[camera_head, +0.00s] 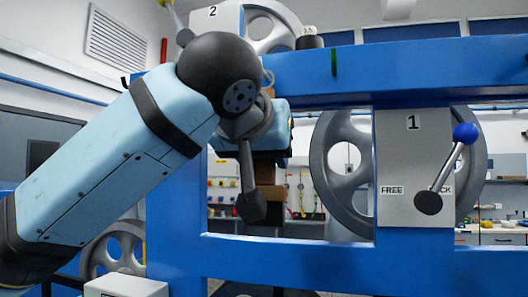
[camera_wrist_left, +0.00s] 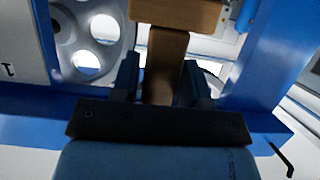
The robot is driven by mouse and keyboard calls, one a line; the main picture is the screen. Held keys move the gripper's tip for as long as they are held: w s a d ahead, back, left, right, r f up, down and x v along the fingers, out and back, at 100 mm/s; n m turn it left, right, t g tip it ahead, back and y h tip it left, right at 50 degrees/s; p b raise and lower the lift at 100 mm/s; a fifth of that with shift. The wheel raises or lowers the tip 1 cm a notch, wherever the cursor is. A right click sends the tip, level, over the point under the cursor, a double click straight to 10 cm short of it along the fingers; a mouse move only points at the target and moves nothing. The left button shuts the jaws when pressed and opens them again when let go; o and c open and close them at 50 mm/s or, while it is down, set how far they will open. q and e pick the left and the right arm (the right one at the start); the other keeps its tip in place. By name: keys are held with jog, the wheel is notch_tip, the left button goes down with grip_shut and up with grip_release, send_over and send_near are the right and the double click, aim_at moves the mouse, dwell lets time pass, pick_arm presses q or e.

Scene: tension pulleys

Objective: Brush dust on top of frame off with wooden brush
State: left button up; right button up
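The wooden brush (camera_wrist_left: 163,70) shows in the left wrist view, with its brown handle between the two dark fingers of my left gripper (camera_wrist_left: 165,85) and its wider wooden block beyond them. The fingers appear closed on the handle. The blue frame's top beam (camera_head: 420,72) runs across to the right. I cannot make out dust on it. My right gripper is not in view.
A grey pulley (camera_head: 330,170) stands behind plate 1 (camera_head: 400,150), which carries a blue-knobbed lever (camera_head: 447,165). Plate 2 (camera_head: 212,22) and another pulley (camera_head: 270,20) rise above the beam. A small dark cylinder (camera_head: 309,40) shows at the beam's top edge.

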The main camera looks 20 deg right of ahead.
pick_arm(q)
jog(key=c, duration=0.5)
jog(key=shift+r, duration=0.1)
jog(key=shift+c, duration=0.2)
jog(key=shift+r, duration=0.1)
